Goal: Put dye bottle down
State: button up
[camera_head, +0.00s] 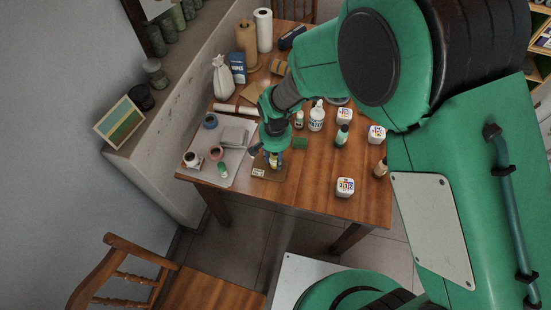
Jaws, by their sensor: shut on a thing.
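My gripper (268,150) reaches down over the front left part of the wooden table. It is shut on a small dark dye bottle (273,161) with a pale label. The bottle is at or just above a brown board (269,174) near the table's front edge. I cannot tell whether its base touches the board. The wrist hides the bottle's top and part of the fingers.
White labelled tubs (345,187) stand to the right. The table's front middle (310,195) is clear.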

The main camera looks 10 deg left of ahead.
jog(key=shift+f, duration=0.1)
jog(key=o, duration=1.3)
notch_tip(320, 180, up, 12)
jog(key=p, duration=0.3)
dwell(0.4)
jog(key=shift+r, duration=0.2)
